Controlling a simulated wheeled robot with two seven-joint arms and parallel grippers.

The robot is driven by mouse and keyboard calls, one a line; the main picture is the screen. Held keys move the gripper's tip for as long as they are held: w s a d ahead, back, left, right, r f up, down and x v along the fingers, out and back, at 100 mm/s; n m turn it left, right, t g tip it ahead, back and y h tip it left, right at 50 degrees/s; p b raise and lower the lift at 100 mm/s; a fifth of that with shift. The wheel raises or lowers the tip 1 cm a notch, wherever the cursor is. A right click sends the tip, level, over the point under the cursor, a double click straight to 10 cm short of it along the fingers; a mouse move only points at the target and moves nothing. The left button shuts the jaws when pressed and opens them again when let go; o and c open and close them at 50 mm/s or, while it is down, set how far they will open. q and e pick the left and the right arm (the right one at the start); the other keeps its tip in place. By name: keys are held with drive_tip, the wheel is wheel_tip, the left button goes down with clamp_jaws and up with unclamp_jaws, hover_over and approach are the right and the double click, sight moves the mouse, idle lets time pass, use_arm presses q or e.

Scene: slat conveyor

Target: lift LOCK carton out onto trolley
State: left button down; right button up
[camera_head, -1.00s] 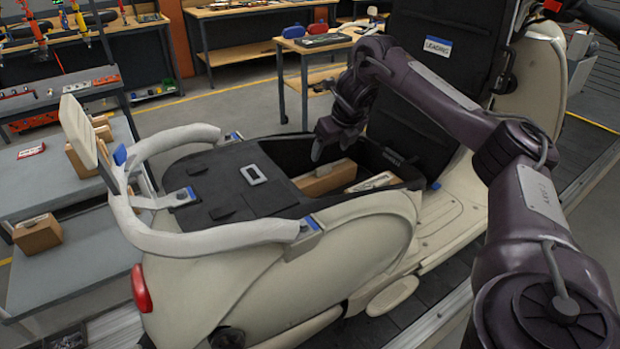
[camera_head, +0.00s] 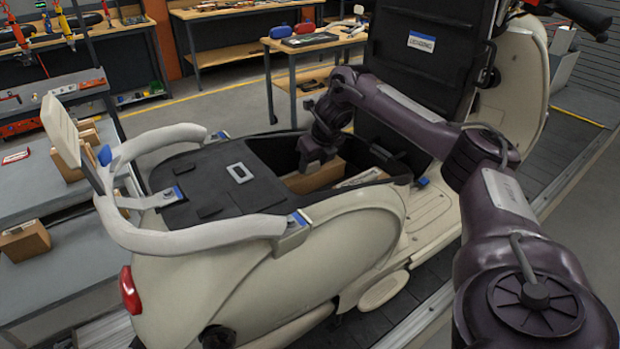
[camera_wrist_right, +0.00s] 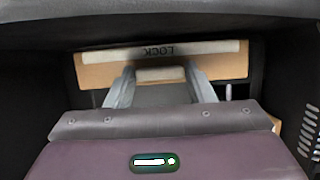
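The LOCK carton (camera_wrist_right: 92,72) is brown with a pale strip, its lettering upside down in the right wrist view. My right gripper (camera_head: 312,165) reaches down into the compartment at a brown carton (camera_head: 317,179). In the right wrist view its fingers (camera_wrist_right: 160,68) are apart, with a small pale block between their tips; I cannot tell if they touch it. A grey two-level stand, apparently the trolley (camera_head: 45,195), is at the left. My left gripper is not in view.
A second carton with a white label (camera_head: 365,178) lies at the compartment's right end. The raised black lid (camera_head: 420,90) stands right of it. Pale grab rails (camera_head: 195,238) stand between compartment and trolley. Small cartons (camera_head: 27,240) sit on the trolley.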

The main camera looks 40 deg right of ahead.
drive_tip(key=c, duration=0.8)
drive_tip(key=shift+r, duration=0.15)
